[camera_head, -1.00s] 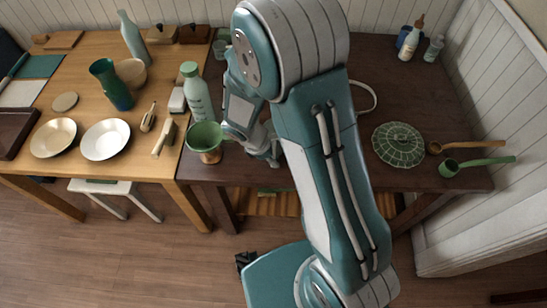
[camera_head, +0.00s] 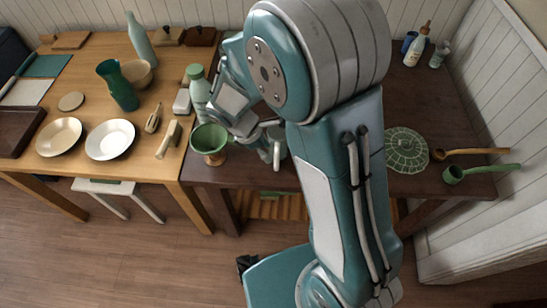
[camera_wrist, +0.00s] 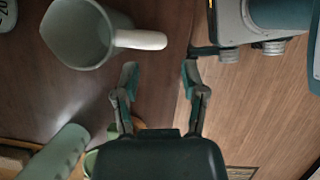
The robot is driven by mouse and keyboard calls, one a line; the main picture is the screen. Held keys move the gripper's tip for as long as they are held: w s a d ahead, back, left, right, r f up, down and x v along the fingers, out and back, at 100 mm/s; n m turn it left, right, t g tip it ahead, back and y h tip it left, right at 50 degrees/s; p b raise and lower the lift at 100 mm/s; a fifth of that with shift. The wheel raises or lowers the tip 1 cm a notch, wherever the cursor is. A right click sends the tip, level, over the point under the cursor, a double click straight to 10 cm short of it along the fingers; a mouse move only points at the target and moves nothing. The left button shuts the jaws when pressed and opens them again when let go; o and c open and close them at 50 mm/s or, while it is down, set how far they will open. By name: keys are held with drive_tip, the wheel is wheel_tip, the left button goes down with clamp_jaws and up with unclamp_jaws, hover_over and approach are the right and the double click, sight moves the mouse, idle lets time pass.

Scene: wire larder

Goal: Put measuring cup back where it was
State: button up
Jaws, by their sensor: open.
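The measuring cup (camera_wrist: 78,38), a pale grey-green vessel with a whitish handle (camera_wrist: 140,40), stands on the dark table in the wrist view, at upper left. Its open mouth shows and looks empty. My gripper (camera_wrist: 160,78) is open, with nothing between its fingers. The handle's end lies just beyond the gap between the fingertips, and I see no grip on it. In the head view my arm covers much of the table around the cup, and my gripper (camera_head: 266,148) is partly hidden near the dark table's front edge.
A green funnel-like bowl (camera_head: 209,139) and a pale green bottle (camera_head: 198,95) stand close left of my gripper. A green lidded dish (camera_head: 406,150) and two ladles lie at right. Bowls, a vase (camera_head: 120,88) and brushes occupy the light wooden table.

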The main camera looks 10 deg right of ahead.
drive_tip(key=s+d+r+m+t+y, duration=0.15)
drive_tip(key=r+m, duration=0.25)
drive_tip(key=r, duration=0.4)
drive_tip(key=s+d+r+m+t+y, duration=0.1)
drive_tip(key=s+r+m, duration=0.2)
drive_tip(key=r, duration=0.4)
drive_tip(key=s+d+r+m+t+y, duration=0.2)
drive_tip(key=s+d+r+m+t, duration=0.1)
drive_tip(key=s+r+m, duration=0.4)
drive_tip(key=s+m, duration=0.2)
drive_tip(key=shift+s+d+r+t, duration=0.2)
drive_tip(key=shift+s+r+t, duration=0.1)
drive_tip(key=shift+t, duration=0.05)
drive_tip(key=shift+d, duration=0.1)
